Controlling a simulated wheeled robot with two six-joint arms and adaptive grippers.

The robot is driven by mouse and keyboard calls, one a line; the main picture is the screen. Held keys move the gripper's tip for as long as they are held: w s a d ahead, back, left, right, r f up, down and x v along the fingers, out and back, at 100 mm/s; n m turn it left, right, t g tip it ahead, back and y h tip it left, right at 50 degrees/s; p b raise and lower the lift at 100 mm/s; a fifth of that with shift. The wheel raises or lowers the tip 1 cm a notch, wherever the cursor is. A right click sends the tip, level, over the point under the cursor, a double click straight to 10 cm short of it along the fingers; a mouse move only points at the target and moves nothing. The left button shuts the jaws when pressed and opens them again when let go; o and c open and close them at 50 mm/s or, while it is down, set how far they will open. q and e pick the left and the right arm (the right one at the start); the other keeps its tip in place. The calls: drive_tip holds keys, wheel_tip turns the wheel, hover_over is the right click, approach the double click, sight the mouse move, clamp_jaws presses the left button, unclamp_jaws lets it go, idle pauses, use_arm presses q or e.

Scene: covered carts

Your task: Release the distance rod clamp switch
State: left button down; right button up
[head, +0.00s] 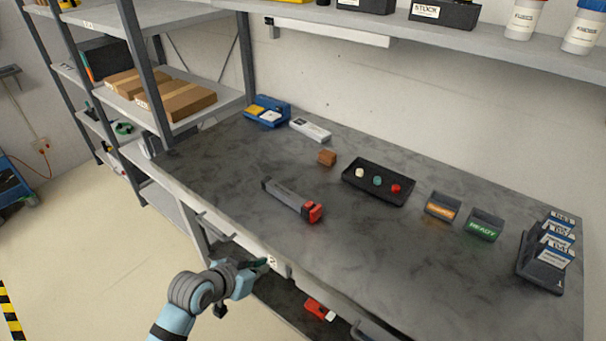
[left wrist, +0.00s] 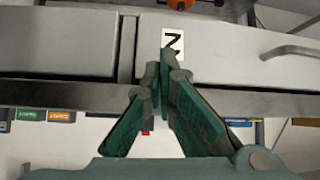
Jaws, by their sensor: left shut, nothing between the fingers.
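A grey bar with a red block at one end (head: 285,195) lies on the dark worktop; it may be the distance rod with its clamp, but I cannot make out a switch on it. My left gripper (head: 267,263) is at the worktop's front side, below and in front of the bar. In the left wrist view its green fingers (left wrist: 160,85) are together with nothing between them. Their tips are just below a white label with a black character (left wrist: 172,42) on the grey front; I cannot tell if they touch it. My right gripper is not in view.
The worktop (head: 240,160) also holds a black tray with three round pieces (head: 372,197), an orange-lit box (head: 441,207), a green READY box (head: 483,226) and a card rack (head: 540,275). A handle (left wrist: 290,50) sticks out right of the label. A red object (head: 320,309) lies below the worktop.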

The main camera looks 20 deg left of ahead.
use_arm(q)
drive_tip(key=w+d+r+m+t+h, duration=0.1)
drive_tip(key=w+r, duration=0.2)
drive_tip(key=r, duration=0.6)
drive_tip(key=w+d+r+m+t+h, duration=0.1)
drive_tip(key=w+r+t+h, duration=0.1)
drive_tip(key=r, duration=0.7)
drive_tip(key=shift+w+d+r+p, duration=0.15)
drive_tip(key=shift+w+d+p, duration=0.3)
drive_tip(key=shift+w, duration=0.45)
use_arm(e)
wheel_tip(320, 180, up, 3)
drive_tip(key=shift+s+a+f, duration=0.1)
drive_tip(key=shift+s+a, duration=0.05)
use_arm(q)
drive_tip(key=b, duration=0.1)
hover_over(309, 204)
drive_tip(key=s, duration=0.2)
drive_tip(key=f, duration=0.4)
drive_tip(key=shift+w+a, duration=0.1)
drive_tip(key=shift+w, duration=0.1)
drive_tip(key=f, duration=0.2)
drive_tip(key=shift+s+a+f+b, duration=0.15)
drive_tip(key=shift+s+f+b, duration=0.1)
drive_tip(key=shift+f+b, duration=0.05)
drive_tip(key=shift+s+a+f, duration=0.15)
drive_tip(key=shift+f, duration=0.35)
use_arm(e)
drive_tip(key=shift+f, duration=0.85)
